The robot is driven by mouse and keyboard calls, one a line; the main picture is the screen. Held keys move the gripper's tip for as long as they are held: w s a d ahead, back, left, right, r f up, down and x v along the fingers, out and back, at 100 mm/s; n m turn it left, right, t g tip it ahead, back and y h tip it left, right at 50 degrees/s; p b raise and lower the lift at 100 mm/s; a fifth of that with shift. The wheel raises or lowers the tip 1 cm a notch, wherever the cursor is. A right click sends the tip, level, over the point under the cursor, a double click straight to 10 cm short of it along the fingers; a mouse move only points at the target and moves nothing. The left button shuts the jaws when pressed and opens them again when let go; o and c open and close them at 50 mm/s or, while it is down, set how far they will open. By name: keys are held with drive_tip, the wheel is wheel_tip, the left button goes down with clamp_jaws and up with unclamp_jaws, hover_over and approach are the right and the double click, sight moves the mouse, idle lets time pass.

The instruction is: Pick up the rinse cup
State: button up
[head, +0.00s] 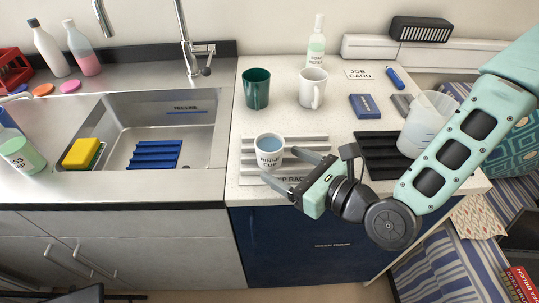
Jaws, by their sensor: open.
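The rinse cup (269,152) is a small white cup with dark lettering and blue liquid inside. It stands upright on a light ribbed rack (310,143) near the front of the white counter. My gripper (284,171) is open, with its two fingers pointing left toward the cup. One finger reaches close to the cup's right side and the other lies in front of it, lower in the picture. I cannot tell whether either finger touches the cup. The gripper hides part of the rack and its label.
A green mug (257,89) and a white mug (312,88) stand behind the cup. A dark ribbed rack (378,158) and a translucent beaker (427,125) are to the right. The steel sink (190,117) lies left. A bottle (316,45) stands at the back.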

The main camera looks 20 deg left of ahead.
sight(279, 159)
drive_tip(key=shift+w+r+p+x, duration=0.15)
drive_tip(key=shift+p+x, duration=0.25)
drive_tip(key=shift+x, duration=0.95)
drive_tip(key=shift+w+r+p+x, duration=0.1)
drive_tip(key=shift+p+x, duration=0.3)
drive_tip(key=shift+x, duration=1)
drive_tip(key=shift+s, duration=0.1)
drive_tip(key=c, duration=1.1)
drive_tip(key=shift+c, duration=0.2)
